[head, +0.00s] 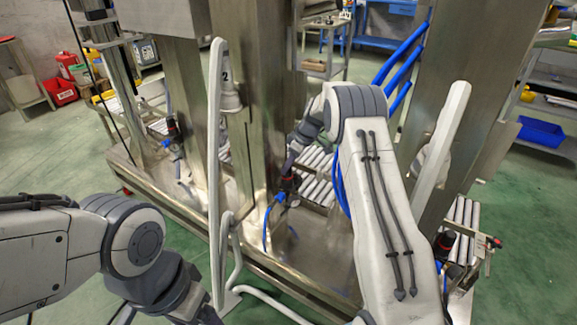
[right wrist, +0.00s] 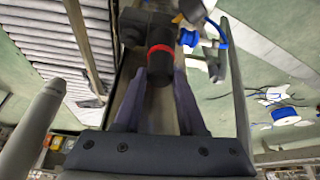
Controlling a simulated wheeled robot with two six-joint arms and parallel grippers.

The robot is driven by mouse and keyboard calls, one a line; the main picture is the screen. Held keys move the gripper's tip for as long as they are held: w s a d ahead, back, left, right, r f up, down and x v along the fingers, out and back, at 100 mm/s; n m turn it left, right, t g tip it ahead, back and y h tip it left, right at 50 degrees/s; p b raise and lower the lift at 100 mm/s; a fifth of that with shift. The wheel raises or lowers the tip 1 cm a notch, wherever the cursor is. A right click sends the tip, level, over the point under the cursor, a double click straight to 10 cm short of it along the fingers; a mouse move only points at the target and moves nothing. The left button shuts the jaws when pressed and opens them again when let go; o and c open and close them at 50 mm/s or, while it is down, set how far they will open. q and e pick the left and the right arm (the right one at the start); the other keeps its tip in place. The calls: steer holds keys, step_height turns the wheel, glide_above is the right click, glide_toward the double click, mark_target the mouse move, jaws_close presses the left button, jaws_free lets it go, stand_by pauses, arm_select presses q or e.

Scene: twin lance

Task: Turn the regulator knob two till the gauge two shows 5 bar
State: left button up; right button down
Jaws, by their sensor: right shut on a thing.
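A black regulator knob with a red ring (right wrist: 159,62) sits between the two dark fingers of my right gripper (right wrist: 158,100), which is shut on it. In the head view the regulator (head: 289,184) with a blue fitting stands low on the middle post, and my right gripper (head: 290,165) reaches it from above, partly hidden by my arm. A "2" is marked on the post above left of it. No gauge face or pressure reading can be made out in either view. My left gripper is out of view; only its arm shows at lower left.
Another regulator (head: 173,130) stands on the left part of the metal frame, and one (head: 444,246) at the right. White curved bars (head: 215,170) rise in front of the frame. Blue hoses (head: 405,60) hang behind. Green floor is open at far left.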

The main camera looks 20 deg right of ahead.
steer(key=shift+s+f, duration=0.1)
steer(key=shift+s, duration=0.05)
steer(key=shift+c, duration=2.4)
jaws_free()
steer(key=shift+r, duration=0.4)
steer(key=p+v, duration=0.1)
steer(key=v, duration=0.8)
steer(key=shift+s+d+r+p, duration=0.2)
steer(key=shift+r+p, duration=0.15)
steer(key=shift+p, duration=0.05)
